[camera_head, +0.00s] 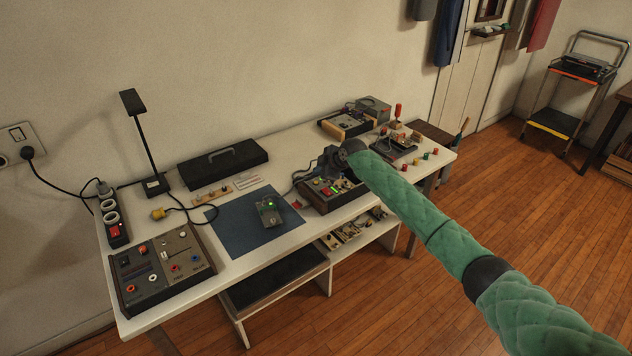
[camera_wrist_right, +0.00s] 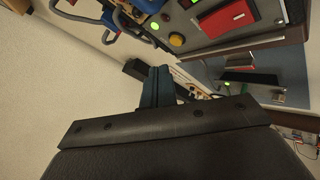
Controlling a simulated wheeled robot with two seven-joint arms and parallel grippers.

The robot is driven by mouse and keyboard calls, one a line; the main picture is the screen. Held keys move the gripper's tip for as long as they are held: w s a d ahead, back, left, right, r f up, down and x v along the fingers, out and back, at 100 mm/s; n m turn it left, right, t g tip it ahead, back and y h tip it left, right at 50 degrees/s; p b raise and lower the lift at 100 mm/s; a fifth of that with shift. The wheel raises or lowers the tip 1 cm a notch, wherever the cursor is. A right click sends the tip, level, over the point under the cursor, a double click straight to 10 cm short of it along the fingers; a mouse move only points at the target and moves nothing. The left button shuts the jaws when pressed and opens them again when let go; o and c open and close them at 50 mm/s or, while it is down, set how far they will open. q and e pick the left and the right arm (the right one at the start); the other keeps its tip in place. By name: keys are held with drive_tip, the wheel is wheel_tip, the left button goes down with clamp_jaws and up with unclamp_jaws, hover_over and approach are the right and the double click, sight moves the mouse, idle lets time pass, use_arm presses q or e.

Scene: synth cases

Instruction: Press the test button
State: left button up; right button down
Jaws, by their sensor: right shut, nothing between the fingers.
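My right gripper (camera_head: 327,164) is above the back of a dark box with a wooden edge (camera_head: 347,203) on the workbench. In the right wrist view its fingers (camera_wrist_right: 158,84) are shut together with nothing between them. The box's panel (camera_wrist_right: 207,38) shows there with a wide red key (camera_wrist_right: 227,19), a yellow round button (camera_wrist_right: 177,40) and green lights. The fingers appear apart from the panel. No label is readable, so I cannot tell which part is the test button. My left gripper is not in view.
A small grey device with a green light (camera_head: 270,212) sits on a blue mat (camera_head: 232,232). A control panel (camera_head: 160,270), desk lamp (camera_head: 133,105) and black case (camera_head: 222,163) stand left. More instruments (camera_head: 345,124) stand at the back right.

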drive_tip(key=shift+r+p, duration=0.6)
drive_tip(key=shift+r, duration=1.05)
